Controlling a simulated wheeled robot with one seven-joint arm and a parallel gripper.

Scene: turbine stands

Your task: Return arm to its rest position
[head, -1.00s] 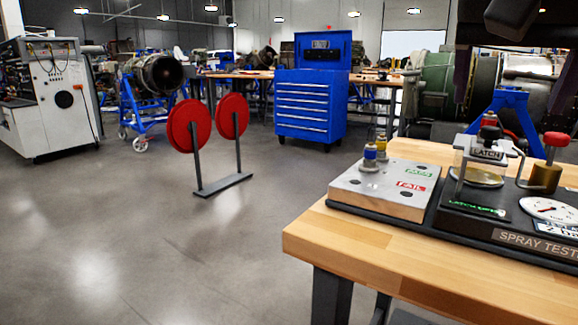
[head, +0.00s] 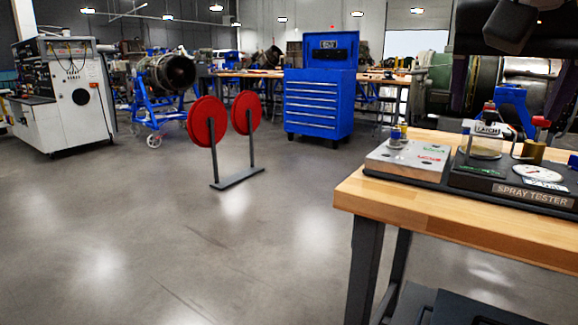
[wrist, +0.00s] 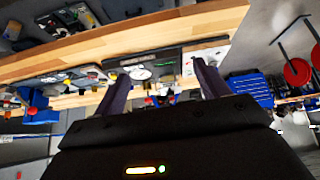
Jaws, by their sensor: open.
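My gripper (wrist: 160,68) shows in the wrist view with its two dark fingers spread wide apart and nothing between them. Its camera picture is tilted, with the workbench upside down beyond the fingers. In the head view, dark parts of my arm hang at the top right, above and in front of the bench. The wooden workbench (head: 440,215) stands at the right and carries the spray tester (head: 535,195) and a grey pass/fail block (head: 405,163). My gripper touches nothing that I can see.
Two red discs on a dark stand (head: 238,178) are on the floor left of the bench. A blue tool chest (head: 318,105) stands behind, and a white test cabinet (head: 75,110) is at the far left. The grey floor in front is clear.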

